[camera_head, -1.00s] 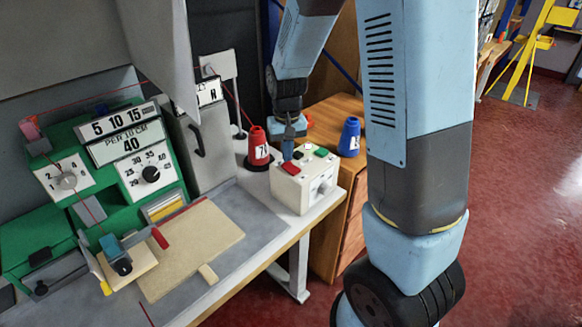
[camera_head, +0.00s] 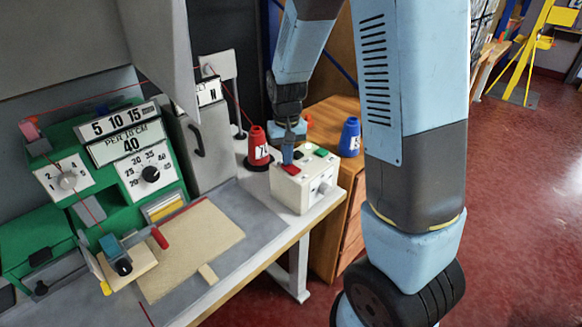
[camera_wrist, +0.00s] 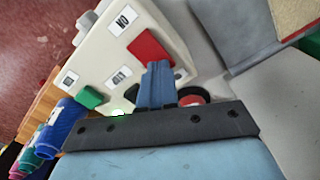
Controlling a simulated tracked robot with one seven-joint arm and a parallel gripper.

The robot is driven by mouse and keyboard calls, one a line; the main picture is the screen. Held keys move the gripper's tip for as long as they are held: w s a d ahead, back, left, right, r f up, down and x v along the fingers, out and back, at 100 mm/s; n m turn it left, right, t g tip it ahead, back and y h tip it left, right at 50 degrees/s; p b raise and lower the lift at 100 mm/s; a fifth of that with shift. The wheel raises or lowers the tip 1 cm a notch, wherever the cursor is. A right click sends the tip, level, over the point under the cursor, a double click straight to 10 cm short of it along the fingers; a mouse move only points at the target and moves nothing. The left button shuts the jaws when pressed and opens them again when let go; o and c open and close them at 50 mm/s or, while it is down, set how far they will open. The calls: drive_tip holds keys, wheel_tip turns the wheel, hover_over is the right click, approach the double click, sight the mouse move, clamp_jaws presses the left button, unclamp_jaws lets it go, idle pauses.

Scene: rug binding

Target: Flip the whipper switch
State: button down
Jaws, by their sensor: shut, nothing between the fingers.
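The white switch box (camera_head: 305,188) stands at the right end of the bench, with a red rocker (camera_head: 291,170) on its top. In the wrist view the red rocker (camera_wrist: 150,48) lies beside a label with upside-down lettering. A green button (camera_wrist: 92,97) sits further left on the box, and a small green glow shows by my gripper. My gripper (camera_head: 287,160) points down at the box top and is shut and empty. In the wrist view its closed blue fingertips (camera_wrist: 158,70) overlap the rocker's edge; I cannot tell whether they touch it.
A red cone (camera_head: 259,150) stands just behind and left of the box. A blue cone (camera_head: 350,138) stands on the wooden cabinet (camera_head: 340,112) to the right. The green machine (camera_head: 120,160) and a beige board (camera_head: 195,245) fill the left of the bench.

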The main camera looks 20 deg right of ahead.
drive_tip(key=shift+f, duration=0.2)
drive_tip(key=shift+r, duration=3.5)
drive_tip(key=s+d+r+t, duration=0.2)
drive_tip(key=s+d+r, duration=0.1)
drive_tip(key=s+r, duration=0.5)
drive_tip(key=s+d+r+t, duration=0.3)
drive_tip(key=s+r, duration=0.6)
drive_tip(key=s, duration=0.4)
drive_tip(key=shift+s+t, duration=0.25)
drive_tip(key=shift+t, duration=0.05)
drive_tip(key=shift+r, duration=0.1)
